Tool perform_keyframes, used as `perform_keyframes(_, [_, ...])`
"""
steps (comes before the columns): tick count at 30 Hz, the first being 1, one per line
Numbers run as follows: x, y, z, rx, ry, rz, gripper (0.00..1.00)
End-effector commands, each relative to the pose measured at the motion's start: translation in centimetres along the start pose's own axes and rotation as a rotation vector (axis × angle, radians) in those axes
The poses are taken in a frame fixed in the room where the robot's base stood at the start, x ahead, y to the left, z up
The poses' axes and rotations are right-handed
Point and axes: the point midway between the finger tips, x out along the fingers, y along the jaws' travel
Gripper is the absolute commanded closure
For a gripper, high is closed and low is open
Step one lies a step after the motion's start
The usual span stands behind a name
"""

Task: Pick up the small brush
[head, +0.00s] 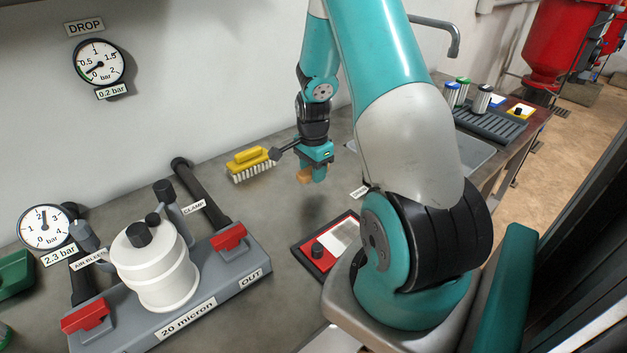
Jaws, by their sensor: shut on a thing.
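My gripper (313,174), teal, is above the grey bench near its back wall and points down. Its jaws are shut on a small tan-orange piece (304,176) that shows at their lower left. Most of this piece is hidden by the jaws, so I cannot tell its full shape or whether it is the small brush. A yellow brush (249,159) with white bristles is left of my gripper, near the wall, bristles facing down. It looks apart from the jaws. A dark stub beside my wrist reaches toward its right end.
A white filter housing (157,268) with red-handled valves stands front left on a grey base (204,306). A sink (477,152) and a dark rack (489,122) are at the right. Bare bench lies between.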

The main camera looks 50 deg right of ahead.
Motion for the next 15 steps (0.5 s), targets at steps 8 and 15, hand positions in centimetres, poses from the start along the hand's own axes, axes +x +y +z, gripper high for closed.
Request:
perform_keyframes(8, [-8.9,-0.1,-0.1,0.000,0.003,-0.008,0.90])
perform_keyframes(15, [-14.0,0.0,0.0,0.000,0.002,-0.004,0.90])
